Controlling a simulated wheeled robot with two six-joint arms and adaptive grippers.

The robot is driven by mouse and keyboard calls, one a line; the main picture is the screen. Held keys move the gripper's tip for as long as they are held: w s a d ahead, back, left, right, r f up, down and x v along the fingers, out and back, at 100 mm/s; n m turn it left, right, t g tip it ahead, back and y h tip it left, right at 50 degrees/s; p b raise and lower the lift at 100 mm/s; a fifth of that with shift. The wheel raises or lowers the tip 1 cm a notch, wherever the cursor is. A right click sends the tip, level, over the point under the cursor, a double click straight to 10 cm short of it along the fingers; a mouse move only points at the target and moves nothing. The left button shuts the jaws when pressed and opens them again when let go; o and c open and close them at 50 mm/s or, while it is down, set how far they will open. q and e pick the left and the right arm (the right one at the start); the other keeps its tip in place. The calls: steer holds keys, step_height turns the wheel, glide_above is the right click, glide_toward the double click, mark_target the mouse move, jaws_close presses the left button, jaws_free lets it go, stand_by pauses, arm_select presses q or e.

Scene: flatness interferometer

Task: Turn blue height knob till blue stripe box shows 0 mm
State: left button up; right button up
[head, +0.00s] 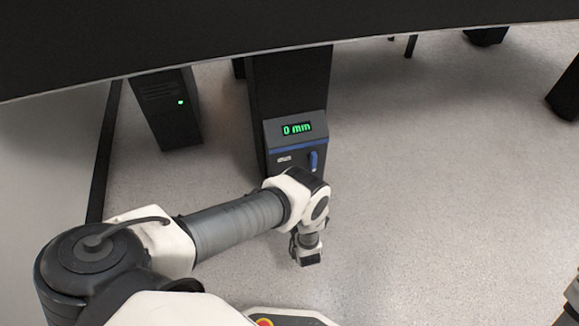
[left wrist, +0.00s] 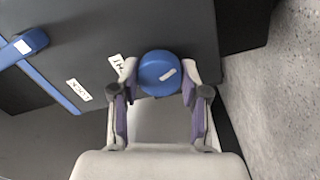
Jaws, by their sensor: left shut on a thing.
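The blue stripe box (head: 285,161) stands on a dark column in the head view, and its green display (head: 297,129) reads 0 mm. The round blue knob (left wrist: 155,74) with a white mark shows in the left wrist view. My left gripper (left wrist: 159,78) is shut on this knob, one finger on each side. In the head view my left wrist hides the knob and the fingers. A small blue lever (head: 313,160) sits on the box face; it also shows at the left of the left wrist view (left wrist: 24,45).
A large dark panel (head: 250,35) spans the top of the head view. The pale speckled floor (head: 440,170) to the right is open.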

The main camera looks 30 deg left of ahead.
stand_by(0.4)
arm_select(q)
steer(key=o, duration=1.1)
steer(key=shift+o, duration=0.2)
steer(key=v, duration=1.2)
steer(key=shift+w, duration=0.15)
